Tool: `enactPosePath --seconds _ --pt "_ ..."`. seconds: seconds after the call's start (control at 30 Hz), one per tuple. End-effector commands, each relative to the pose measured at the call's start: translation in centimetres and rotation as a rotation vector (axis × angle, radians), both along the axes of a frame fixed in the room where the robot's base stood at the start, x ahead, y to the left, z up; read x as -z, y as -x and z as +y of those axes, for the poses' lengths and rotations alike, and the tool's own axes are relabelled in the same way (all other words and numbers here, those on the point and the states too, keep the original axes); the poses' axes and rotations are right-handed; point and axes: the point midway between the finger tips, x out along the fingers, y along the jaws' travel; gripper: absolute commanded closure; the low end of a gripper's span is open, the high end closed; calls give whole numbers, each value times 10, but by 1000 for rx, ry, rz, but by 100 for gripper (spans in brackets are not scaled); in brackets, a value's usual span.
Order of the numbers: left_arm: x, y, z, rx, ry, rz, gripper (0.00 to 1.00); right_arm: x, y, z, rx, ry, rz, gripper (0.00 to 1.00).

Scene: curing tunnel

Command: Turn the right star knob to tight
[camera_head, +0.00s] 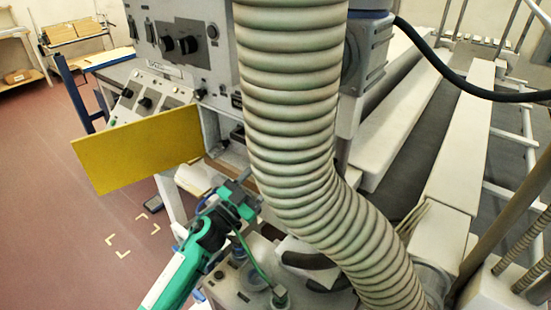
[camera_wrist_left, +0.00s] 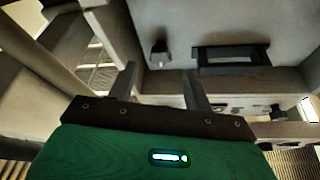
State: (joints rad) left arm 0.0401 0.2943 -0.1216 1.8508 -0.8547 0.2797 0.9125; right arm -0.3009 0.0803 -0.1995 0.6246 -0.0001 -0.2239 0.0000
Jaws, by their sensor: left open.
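No knob is clearly recognisable as the right star knob. A small dark knob-like part (camera_wrist_left: 159,54) sticks out of a pale surface in the left wrist view, beside a dark rectangular handle or slot (camera_wrist_left: 232,59). I cannot tell whether it is the star knob. My left gripper (camera_wrist_left: 160,72) is open, with its two fingers apart and nothing between them. The knob-like part appears beyond the fingertips, and they do not visibly touch it. In the head view my left gripper (camera_head: 243,200) is below the open yellow door, left of the big hose. My right gripper is not in view.
A thick ribbed hose (camera_head: 290,110) hides much of the machine's middle. A yellow door panel (camera_head: 135,150) stands out to the left. A control panel with dark knobs (camera_head: 189,45) is above it. A dark cable (camera_head: 440,75) crosses the upper right. Open floor (camera_head: 60,220) is at left.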

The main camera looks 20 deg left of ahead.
Motion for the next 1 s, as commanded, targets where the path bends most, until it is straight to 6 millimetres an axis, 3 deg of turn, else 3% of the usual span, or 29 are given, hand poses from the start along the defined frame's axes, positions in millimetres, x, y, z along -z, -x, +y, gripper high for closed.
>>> enactPosePath --seconds 0.3,0.77,1.0 --pt "-20 -41 -21 0 2 -1 49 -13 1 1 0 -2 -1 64" --pt "-22 -49 -25 0 0 0 49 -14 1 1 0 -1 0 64" --pt "-22 -49 -25 0 0 0 93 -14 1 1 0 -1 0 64"
